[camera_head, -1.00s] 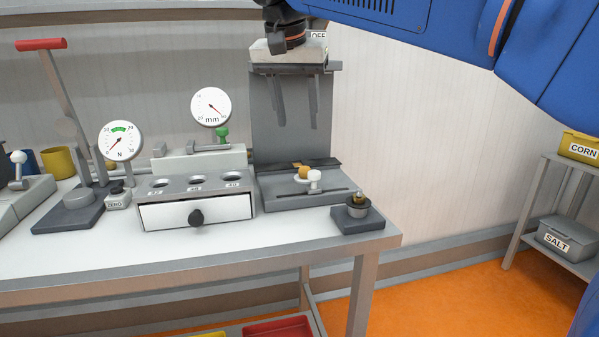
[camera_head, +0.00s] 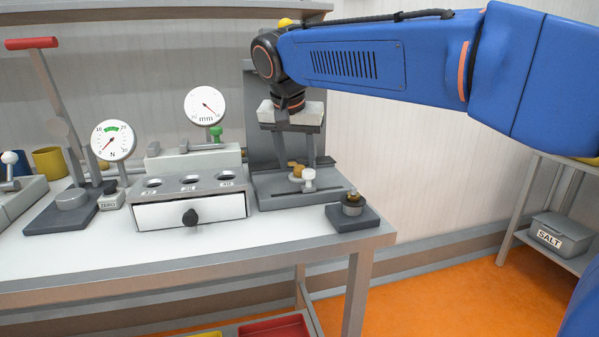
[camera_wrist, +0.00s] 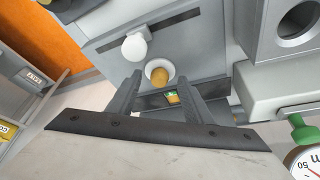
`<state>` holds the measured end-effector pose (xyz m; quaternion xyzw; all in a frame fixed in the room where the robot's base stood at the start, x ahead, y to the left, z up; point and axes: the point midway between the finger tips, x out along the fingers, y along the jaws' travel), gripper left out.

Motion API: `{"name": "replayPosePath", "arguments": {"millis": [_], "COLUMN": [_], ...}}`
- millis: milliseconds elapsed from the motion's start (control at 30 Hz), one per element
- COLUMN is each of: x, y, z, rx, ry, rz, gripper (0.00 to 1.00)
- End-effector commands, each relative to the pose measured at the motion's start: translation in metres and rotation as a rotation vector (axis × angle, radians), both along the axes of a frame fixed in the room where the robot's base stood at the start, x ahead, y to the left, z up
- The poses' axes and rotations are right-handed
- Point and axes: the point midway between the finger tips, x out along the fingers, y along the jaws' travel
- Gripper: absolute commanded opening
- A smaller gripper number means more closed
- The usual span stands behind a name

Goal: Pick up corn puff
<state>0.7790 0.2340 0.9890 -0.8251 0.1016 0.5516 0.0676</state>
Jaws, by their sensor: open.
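The corn puff (camera_head: 296,170) is a small tan piece on the grey machine at the back of the bench, beside a white knob (camera_head: 308,175). In the wrist view the puff (camera_wrist: 161,76) sits in a pale round cup, with the white knob (camera_wrist: 134,46) to its upper left. My gripper (camera_head: 297,162) is open and points down at the machine. In the wrist view its two dark fingers (camera_wrist: 158,80) stand apart on either side of the puff. I cannot tell whether either finger touches it.
The grey machine's back plate (camera_head: 254,110) stands close behind my gripper. A small dark stand (camera_head: 352,215) is at the front right. A dial gauge (camera_head: 205,104) rises behind the block.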

Motion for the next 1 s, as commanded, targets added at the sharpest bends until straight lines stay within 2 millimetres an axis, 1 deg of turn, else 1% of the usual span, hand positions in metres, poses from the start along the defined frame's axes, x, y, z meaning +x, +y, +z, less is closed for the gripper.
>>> {"name": "replayPosePath", "arguments": {"millis": [33, 133, 400, 433, 467, 500, 567, 867, 1000], "x": [0.002, 0.005, 0.006, 0.006, 0.006, 0.006, 0.006, 0.006, 0.007], "y": [-0.001, -0.002, -0.002, -0.002, -0.002, -0.002, -0.002, -0.002, -0.002], "z": [-0.006, -0.013, -0.015, -0.015, -0.015, -0.015, -0.015, -0.015, -0.008], "rx": [-0.001, -0.001, 0.000, 0.000, 0.000, 0.000, 0.000, 0.000, 0.001], "ry": [0.001, 0.000, 0.000, 0.000, 0.000, 0.000, 0.000, 0.000, -0.001], "rz": [-0.002, -0.001, -0.001, -0.001, -0.001, -0.001, -0.001, -0.001, -0.001], "gripper": [0.46, 0.46, 0.46, 0.44, 0.37, 0.27, 0.13, 0.12, 0.12]}}
